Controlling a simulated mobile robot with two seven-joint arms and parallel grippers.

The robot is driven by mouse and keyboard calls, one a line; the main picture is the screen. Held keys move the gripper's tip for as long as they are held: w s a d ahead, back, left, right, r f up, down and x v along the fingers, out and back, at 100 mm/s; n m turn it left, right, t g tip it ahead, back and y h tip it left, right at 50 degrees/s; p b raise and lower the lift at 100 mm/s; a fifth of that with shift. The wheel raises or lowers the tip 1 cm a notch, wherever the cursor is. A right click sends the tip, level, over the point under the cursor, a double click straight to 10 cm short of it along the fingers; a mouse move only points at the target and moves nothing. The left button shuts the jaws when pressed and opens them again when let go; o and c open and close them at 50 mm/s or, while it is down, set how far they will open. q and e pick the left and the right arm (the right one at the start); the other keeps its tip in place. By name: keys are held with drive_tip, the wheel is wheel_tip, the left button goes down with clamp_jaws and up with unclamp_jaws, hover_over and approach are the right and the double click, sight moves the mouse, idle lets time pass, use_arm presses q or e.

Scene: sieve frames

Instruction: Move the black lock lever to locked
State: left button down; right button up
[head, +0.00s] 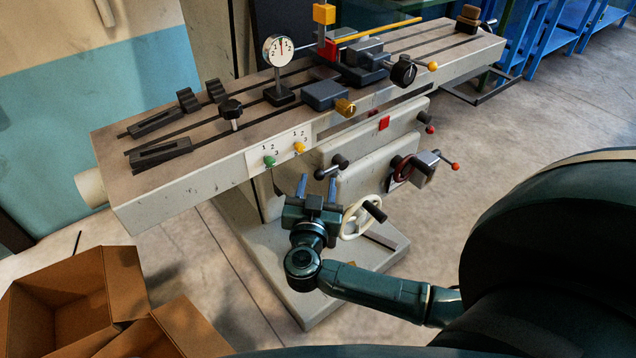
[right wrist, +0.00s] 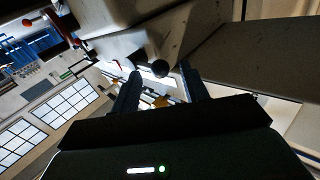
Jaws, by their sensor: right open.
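A black lever (head: 335,166) with a round black knob at its left end sits on the front of the grey machine, below the table. I cannot read any locked or unlocked mark by it. My right gripper (head: 317,184) is open and empty, with its two blue fingers pointing up just below the lever in the head view. In the right wrist view a round black knob (right wrist: 160,68) shows between the tips of the open gripper (right wrist: 161,72), beyond them. I cannot tell the exact gap. My left gripper is not in view.
A cream handwheel (head: 354,224) with a black handle stands close to the right gripper. Levers with red knobs (head: 455,166) are to the right. Green (head: 269,161) and yellow selector knobs are at upper left. Cardboard boxes (head: 62,300) lie at lower left.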

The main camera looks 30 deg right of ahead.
drive_tip(key=shift+w+d, duration=0.4)
drive_tip(key=shift+w, duration=0.05)
clamp_jaws()
idle(0.3)
